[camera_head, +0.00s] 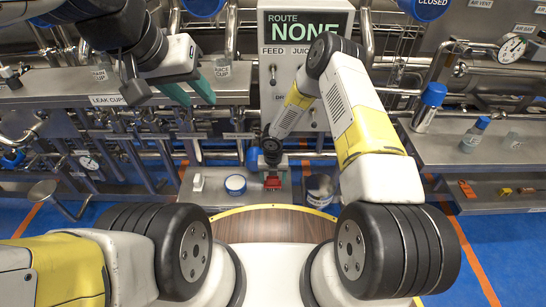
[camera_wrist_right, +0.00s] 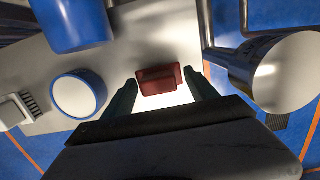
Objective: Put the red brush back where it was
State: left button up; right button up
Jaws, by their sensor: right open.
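The red brush (camera_head: 273,183) is a small red block on the low grey shelf, below my right gripper. In the right wrist view the red brush (camera_wrist_right: 158,79) shows dark red just beyond and between the fingertips; its bristles cannot be made out. My right gripper (camera_head: 272,163) points down over it; in the right wrist view the gripper (camera_wrist_right: 161,86) is open, fingers apart on either side, and contact cannot be told. My left gripper (camera_head: 199,103) is raised at the upper left, its two teal fingers apart with nothing between them.
On the low shelf (camera_head: 212,201), a blue-rimmed white tub (camera_head: 236,184) and a white brush-like piece (camera_head: 198,182) lie left of the red brush. A metal cup (camera_head: 320,190) stands close on its right. A blue container (camera_wrist_right: 72,22) shows in the right wrist view.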

aim_at(273, 186)
notch_tip(273, 186, up, 12)
jog(key=s, duration=0.1)
jog(key=shift+s+f, duration=0.15)
jog(key=shift+s, duration=0.05)
